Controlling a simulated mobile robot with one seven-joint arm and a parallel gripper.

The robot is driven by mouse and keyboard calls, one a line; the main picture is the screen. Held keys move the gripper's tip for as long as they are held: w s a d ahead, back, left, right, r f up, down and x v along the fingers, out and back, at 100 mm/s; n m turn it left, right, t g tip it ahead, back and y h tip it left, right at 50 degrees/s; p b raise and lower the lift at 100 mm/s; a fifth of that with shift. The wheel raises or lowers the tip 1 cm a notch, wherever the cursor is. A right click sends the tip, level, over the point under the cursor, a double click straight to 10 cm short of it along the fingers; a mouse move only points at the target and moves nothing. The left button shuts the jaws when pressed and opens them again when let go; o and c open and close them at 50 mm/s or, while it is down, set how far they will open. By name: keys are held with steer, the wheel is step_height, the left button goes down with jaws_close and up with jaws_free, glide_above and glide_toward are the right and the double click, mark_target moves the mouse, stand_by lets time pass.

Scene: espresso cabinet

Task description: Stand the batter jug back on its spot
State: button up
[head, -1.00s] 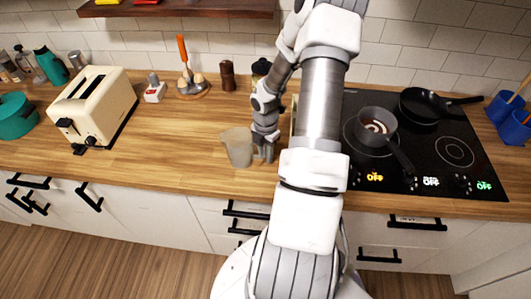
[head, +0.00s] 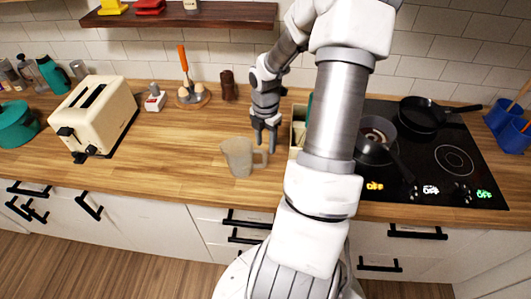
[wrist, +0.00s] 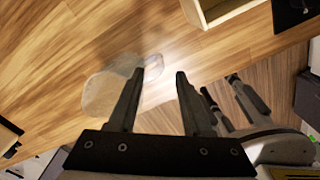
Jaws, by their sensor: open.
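The batter jug (head: 238,157) is a translucent greyish jug with a handle on its right side. It stands upright on the wooden counter near the front edge, left of my arm. In the wrist view the jug (wrist: 108,92) shows from above, partly behind the left finger, with its handle towards the upper right. My gripper (head: 266,143) is open and empty, above and just behind the jug's handle; it also shows in the wrist view (wrist: 155,80) with its fingers apart. I see no marked spot for the jug.
A cream toaster (head: 95,115) stands to the left. A pale wooden box (head: 298,130) stands right of my gripper, partly hidden by my arm. The hob (head: 440,150) holds a saucepan (head: 375,145) and a frying pan (head: 425,115). The counter between toaster and jug is clear.

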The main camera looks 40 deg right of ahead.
steer(key=shift+r, duration=1.2)
